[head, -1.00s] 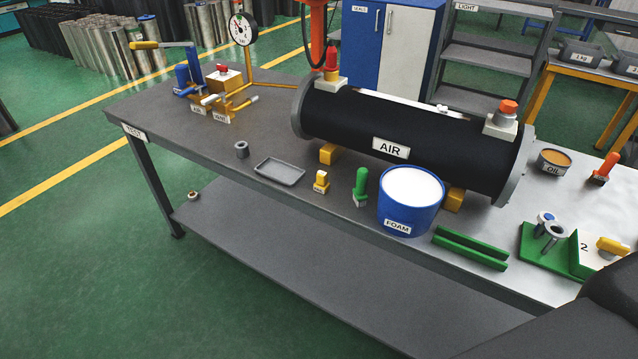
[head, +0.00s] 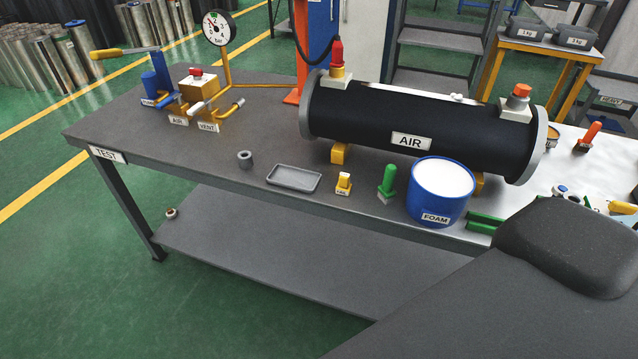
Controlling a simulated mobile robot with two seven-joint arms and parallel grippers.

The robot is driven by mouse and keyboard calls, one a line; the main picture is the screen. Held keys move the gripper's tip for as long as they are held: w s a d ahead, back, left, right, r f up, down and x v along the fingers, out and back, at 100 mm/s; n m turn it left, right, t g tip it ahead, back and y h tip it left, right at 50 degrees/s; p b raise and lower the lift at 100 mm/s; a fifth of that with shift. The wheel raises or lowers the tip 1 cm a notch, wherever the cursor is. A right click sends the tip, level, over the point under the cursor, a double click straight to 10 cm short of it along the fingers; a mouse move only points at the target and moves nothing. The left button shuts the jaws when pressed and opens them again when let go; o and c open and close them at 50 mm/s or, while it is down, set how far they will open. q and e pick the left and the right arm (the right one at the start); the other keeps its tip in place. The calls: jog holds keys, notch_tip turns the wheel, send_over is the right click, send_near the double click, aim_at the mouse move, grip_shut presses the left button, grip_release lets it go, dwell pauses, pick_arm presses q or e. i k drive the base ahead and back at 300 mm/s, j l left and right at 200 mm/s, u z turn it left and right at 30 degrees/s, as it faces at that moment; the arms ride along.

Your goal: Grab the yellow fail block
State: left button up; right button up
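The yellow fail block (head: 343,184) is a small yellow piece with a white label on its front, too small to read surely. It stands upright near the front edge of the table (head: 130,120) in the head view. It is between the grey tray (head: 294,178) on its left and a green-handled piece (head: 387,182) on its right. Nothing touches it. Neither of my grippers shows. A dark link of my own arm fills the lower right and hides part of the table there.
A blue FOAM tub (head: 438,200) stands right of the green piece. The black AIR cylinder (head: 415,128) lies behind on yellow supports. A small grey ring (head: 245,159) sits left of the tray. A valve set (head: 198,95) with a gauge stands at the back left.

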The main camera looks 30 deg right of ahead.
aim_at(344, 187)
jog(key=i+j, duration=0.15)
jog(key=j, duration=0.15)
jog(key=i+j, duration=0.3)
jog(key=j, duration=0.25)
jog(key=j+z, duration=0.1)
jog(key=z, duration=1.95)
